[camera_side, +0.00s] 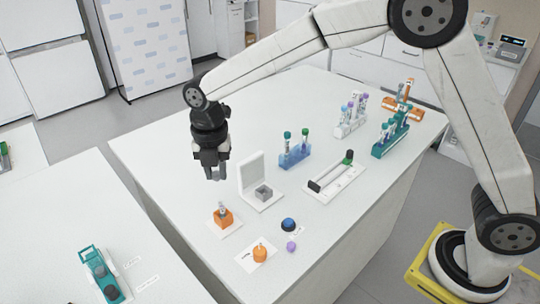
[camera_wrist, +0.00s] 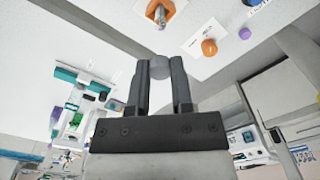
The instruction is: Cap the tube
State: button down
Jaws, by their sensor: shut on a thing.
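My gripper (camera_side: 214,172) hangs above the left part of the white table, higher than the orange holder and apart from it. In the wrist view its two fingers (camera_wrist: 160,75) are shut on a small grey round piece (camera_wrist: 160,67), which looks like a cap. Most of this piece is hidden between the fingers. A short tube (camera_side: 222,207) stands upright in an orange block (camera_side: 223,220) on a white plate, below my gripper. In the wrist view the tube (camera_wrist: 160,14) shows at the top edge, its orange block partly cut off.
An orange round piece (camera_side: 260,254), a purple one (camera_side: 291,246) and a blue one (camera_side: 288,224) sit near the front. A white stand (camera_side: 252,172) with a grey box is right of my gripper. Several tube racks, one blue (camera_side: 295,155), stand farther right.

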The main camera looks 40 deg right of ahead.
aim_at(221, 201)
jog(key=shift+f, duration=0.25)
jog(key=shift+f, duration=2.55)
jog(key=shift+f, duration=0.7)
dwell(1.6)
jog(key=shift+c, duration=2.2)
grip_release()
jog(key=shift+r, duration=0.1)
jog(key=shift+r, duration=3.85)
